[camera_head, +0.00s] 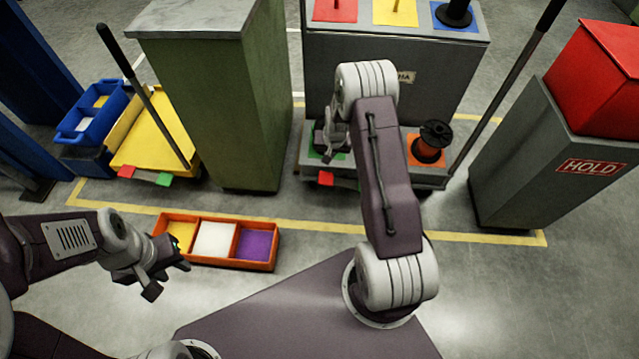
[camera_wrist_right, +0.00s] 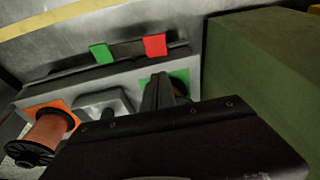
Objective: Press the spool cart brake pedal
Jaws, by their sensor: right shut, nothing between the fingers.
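In the right wrist view the red pedal (camera_wrist_right: 155,45) and a green pedal (camera_wrist_right: 101,53) sit side by side on that edge. My right gripper (camera_head: 326,152) is shut and empty over the deck's green square, apart from the pedals; its fingers also show in the wrist view (camera_wrist_right: 160,90). My left gripper (camera_head: 168,279) is open and empty beside the orange tray.
A green cabinet (camera_head: 225,90) stands close left of the cart. A yellow cart (camera_head: 150,135) with its own red and green pedals is farther left. A grey HOLD cabinet (camera_head: 550,150) stands right. The orange three-part tray (camera_head: 262,265) lies on the floor in front.

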